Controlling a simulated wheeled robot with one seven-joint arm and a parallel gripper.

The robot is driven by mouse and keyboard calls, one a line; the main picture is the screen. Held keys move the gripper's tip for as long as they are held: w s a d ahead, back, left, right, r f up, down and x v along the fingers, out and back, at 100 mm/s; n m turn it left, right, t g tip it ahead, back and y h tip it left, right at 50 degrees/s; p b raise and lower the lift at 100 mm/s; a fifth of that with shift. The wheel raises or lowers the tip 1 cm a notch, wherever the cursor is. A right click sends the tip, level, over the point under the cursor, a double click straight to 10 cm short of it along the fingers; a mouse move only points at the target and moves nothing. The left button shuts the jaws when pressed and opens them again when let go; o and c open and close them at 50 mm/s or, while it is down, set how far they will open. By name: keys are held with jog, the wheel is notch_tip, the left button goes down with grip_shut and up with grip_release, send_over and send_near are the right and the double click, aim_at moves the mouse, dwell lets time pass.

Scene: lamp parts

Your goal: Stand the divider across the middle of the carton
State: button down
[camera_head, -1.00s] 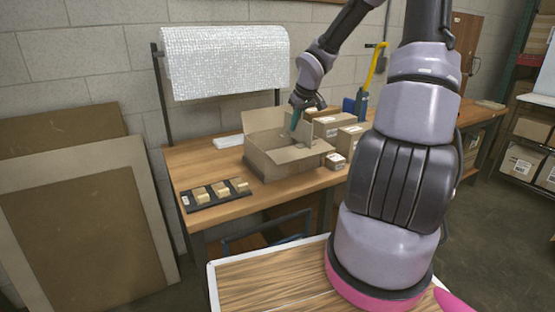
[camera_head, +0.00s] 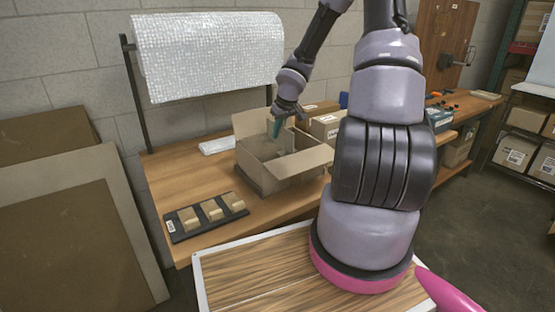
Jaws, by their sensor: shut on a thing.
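The open carton (camera_head: 262,176) stands on the workbench with its flaps folded outward. My gripper (camera_head: 278,128), with teal fingers, is over the carton's opening near its back side and points down. It is shut on a thin cardboard piece that appears to be the divider (camera_head: 287,140). The piece is small and close in colour to the carton, so its exact tilt is hard to tell. Its lower part is hidden by the carton's front wall and flap, and I cannot tell whether it touches the floor of the carton.
A black tray (camera_head: 183,233) with several small tan blocks lies at the bench's front left. Closed boxes (camera_head: 326,126) stand right of the carton. A bubble-wrap roll (camera_head: 208,55) hangs behind. My arm blocks part of the bench's right side.

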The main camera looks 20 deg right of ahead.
aim_at(278, 145)
notch_tip(278, 145, down, 6)
jog(key=shift+s+a+r, duration=0.1)
jog(key=shift+f, duration=2.35)
jog(key=c, duration=1)
grip_release()
jog(key=shift+f, duration=0.1)
